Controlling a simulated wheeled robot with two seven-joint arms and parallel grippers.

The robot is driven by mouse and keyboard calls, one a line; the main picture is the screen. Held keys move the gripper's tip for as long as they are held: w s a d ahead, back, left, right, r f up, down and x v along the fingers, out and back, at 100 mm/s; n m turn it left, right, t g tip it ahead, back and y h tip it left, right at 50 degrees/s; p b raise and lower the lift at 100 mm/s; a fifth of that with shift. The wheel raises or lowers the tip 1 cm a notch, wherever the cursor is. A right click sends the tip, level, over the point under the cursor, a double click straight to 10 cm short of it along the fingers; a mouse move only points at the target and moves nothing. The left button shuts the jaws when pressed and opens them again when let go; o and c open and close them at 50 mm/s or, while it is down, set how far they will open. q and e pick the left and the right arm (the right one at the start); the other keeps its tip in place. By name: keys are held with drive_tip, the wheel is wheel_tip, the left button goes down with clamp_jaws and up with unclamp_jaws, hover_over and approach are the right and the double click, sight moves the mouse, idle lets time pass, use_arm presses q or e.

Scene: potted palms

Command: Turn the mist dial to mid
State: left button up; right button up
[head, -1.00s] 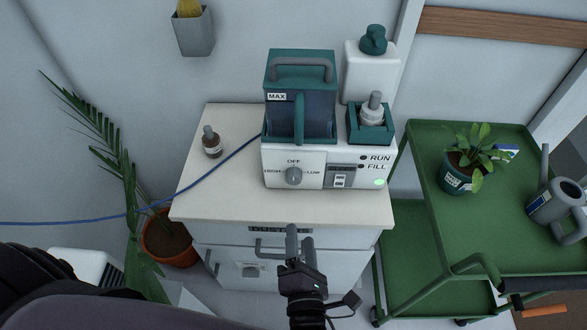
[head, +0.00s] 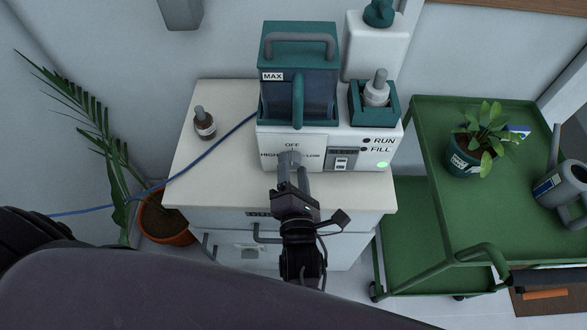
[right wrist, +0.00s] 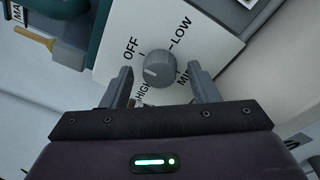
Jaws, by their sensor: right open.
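The mist dial (right wrist: 159,68) is a round grey knob on the white front panel of the mister (head: 388,150). In the right wrist view, OFF, LOW, MID and HIGH are printed around it. A pale pointer line shows on its face, but I cannot tell firmly which mark it points to. My right gripper (right wrist: 162,88) is open, with one finger on each side of the dial and gaps showing between them. In the head view the right gripper (head: 293,168) covers most of the dial. My left gripper is out of view.
The mister stands on a white cabinet (head: 215,180) with a small brown bottle (head: 204,123) and a blue cable (head: 190,167) at left. A green cart (head: 430,215) with a potted plant (head: 468,158) and a watering can (head: 562,190) stands at right. A potted palm (head: 165,218) is on the floor.

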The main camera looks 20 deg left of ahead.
drive_tip(key=c, duration=1)
drive_tip(key=shift+r+m+p, duration=0.1)
drive_tip(key=shift+m+p, duration=0.3)
drive_tip(key=shift+p, duration=0.05)
drive_tip(key=shift+m+p, duration=0.7)
drive_tip(key=shift+m, duration=0.3)
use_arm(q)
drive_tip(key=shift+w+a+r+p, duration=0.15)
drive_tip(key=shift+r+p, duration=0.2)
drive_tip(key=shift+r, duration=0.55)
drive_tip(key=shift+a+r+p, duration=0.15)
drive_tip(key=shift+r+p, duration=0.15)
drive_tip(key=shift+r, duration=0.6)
use_arm(e)
drive_tip(key=shift+f+m+t, duration=0.2)
drive_tip(key=shift+m+t, duration=0.1)
drive_tip(key=shift+m, duration=1.7)
drive_tip(key=o, duration=1)
